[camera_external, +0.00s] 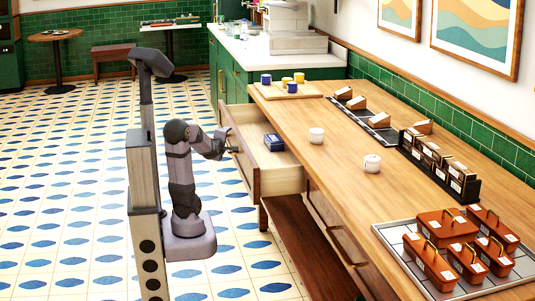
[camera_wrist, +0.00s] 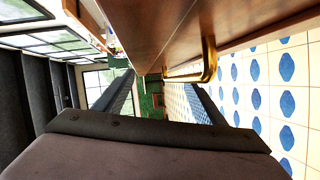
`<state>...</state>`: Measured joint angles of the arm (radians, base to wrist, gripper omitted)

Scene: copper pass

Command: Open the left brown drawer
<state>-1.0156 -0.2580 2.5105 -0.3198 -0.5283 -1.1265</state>
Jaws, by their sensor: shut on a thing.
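The left brown drawer (camera_external: 276,173) is pulled well out from the long wooden counter. Its pale inside holds a dark blue box (camera_external: 274,142). My gripper (camera_external: 230,141) is at the drawer's front face, shut on its brass handle. In the wrist view the brass handle (camera_wrist: 208,62) runs along the brown drawer front (camera_wrist: 170,30), and my gripper's dark fingers (camera_wrist: 160,88) reach toward it. The exact contact on the handle is too small to make out.
A low wooden shelf (camera_external: 305,245) lies below the drawer. The tiled floor (camera_external: 75,200) to the left is clear.

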